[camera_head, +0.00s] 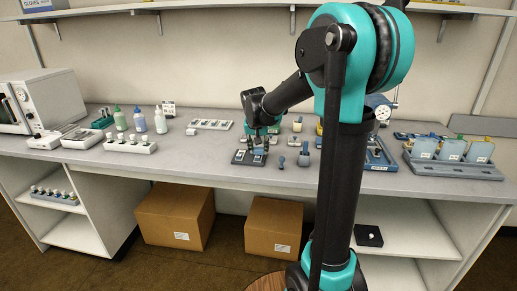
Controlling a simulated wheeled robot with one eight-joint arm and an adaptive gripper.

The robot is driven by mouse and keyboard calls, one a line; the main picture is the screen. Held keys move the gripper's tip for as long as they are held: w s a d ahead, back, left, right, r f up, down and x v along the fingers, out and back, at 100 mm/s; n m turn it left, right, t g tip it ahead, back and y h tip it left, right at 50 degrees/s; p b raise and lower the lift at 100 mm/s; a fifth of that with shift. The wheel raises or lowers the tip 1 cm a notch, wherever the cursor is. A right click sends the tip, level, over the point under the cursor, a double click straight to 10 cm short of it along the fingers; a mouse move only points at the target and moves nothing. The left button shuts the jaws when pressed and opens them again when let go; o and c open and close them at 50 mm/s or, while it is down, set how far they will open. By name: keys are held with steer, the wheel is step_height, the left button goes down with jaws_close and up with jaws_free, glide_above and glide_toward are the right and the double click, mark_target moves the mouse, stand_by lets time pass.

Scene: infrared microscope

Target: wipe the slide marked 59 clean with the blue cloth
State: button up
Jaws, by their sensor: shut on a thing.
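My gripper (260,142) hangs pointing down over a dark tray (238,158) in the middle of the bench. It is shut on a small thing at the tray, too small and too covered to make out. Pale and dark pieces stand in the tray, and they may be slides. No number can be read at this size, so I cannot tell which is slide 59. I cannot clearly pick out the blue cloth.
Small blue-topped pieces (304,158) stand just right of the tray. Bottles (140,119) and a white rack (130,146) are at the left. A grey rack with pale blue panels (455,170) is at the right. Bare bench lies left of the tray.

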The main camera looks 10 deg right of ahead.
steer(key=shift+f, duration=0.35)
steer(key=shift+w, duration=0.15)
steer(key=shift+w+d, duration=0.15)
steer(key=shift+w, duration=0.25)
steer(key=shift+s, duration=0.15)
steer(key=shift+s+a, duration=0.3)
steer(key=shift+s, duration=0.65)
steer(key=shift+w, duration=0.15)
steer(key=shift+w+d, duration=0.2)
steer(key=shift+w, duration=0.3)
steer(key=shift+w+d, duration=0.15)
steer(key=shift+w, duration=0.3)
